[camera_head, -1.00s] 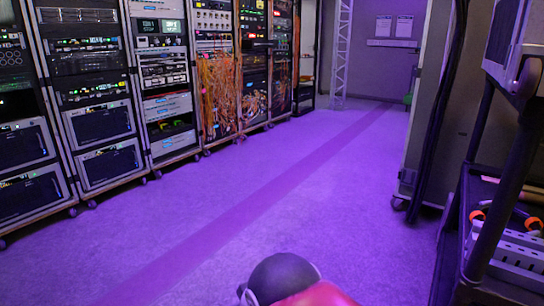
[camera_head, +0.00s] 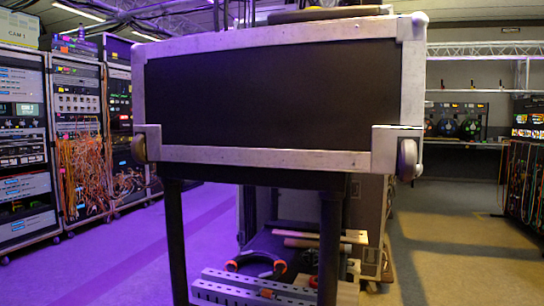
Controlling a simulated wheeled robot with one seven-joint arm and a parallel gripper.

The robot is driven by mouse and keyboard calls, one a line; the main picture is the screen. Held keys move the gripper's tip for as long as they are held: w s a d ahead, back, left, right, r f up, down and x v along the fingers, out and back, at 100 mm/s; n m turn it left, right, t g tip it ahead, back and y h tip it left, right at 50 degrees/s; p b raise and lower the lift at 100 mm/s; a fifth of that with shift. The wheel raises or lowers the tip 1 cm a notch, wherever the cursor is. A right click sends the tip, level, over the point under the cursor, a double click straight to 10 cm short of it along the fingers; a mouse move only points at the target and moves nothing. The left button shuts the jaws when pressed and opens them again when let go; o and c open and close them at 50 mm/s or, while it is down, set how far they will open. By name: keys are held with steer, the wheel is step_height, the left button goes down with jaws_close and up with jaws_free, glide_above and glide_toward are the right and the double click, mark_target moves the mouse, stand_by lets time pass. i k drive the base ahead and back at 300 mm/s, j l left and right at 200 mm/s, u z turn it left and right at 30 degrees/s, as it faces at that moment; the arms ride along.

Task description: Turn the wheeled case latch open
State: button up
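A black case (camera_head: 270,98) with silver metal edges fills the middle of the view, close in front of me. A rounded grey fitting, perhaps a wheel, shows at its lower left corner (camera_head: 139,148) and another at its lower right (camera_head: 407,158). A grey cabinet or case (camera_head: 372,205) stands behind and below it, mostly hidden. I cannot make out a latch on either, and cannot tell which is the wheeled case. My gripper is not in view.
Black legs (camera_head: 175,240) stand under the black case. A low shelf below holds perforated metal bars (camera_head: 240,290) and an orange-and-black cable (camera_head: 258,262). Equipment racks (camera_head: 85,135) line the left. Floor (camera_head: 450,265) is clear at right.

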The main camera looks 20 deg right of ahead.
mark_target(427, 104)
steer(key=l, duration=0.5)
steer(key=i+l+z, duration=0.15)
steer(key=l, duration=0.85)
steer(key=z, duration=0.05)
